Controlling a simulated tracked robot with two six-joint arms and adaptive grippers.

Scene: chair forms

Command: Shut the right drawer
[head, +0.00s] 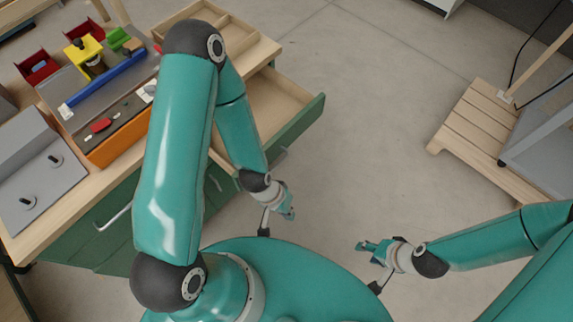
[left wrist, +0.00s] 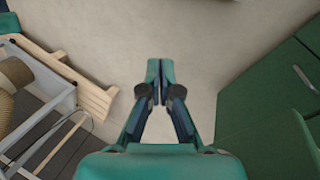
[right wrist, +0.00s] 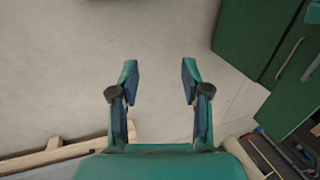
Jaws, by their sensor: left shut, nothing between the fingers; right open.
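The right drawer (head: 305,122) stands pulled out from the green and wood workbench in the head view. Its green front faces the lower right and its pale wooden inside shows. My left arm hides part of the drawer. My left gripper (head: 288,207) is shut and empty, below the drawer front and apart from it. Its closed fingers also show in the left wrist view (left wrist: 160,72). My right gripper (head: 366,246) is open and empty over the floor, further right of the drawer. Its spread fingers show in the right wrist view (right wrist: 160,75).
The workbench top (head: 80,205) holds an orange-sided tray (head: 118,140) with tools, red bins, a yellow block and a grey plate (head: 38,165). A wooden slatted platform (head: 480,130) stands at the right. The floor (head: 375,120) between is clear.

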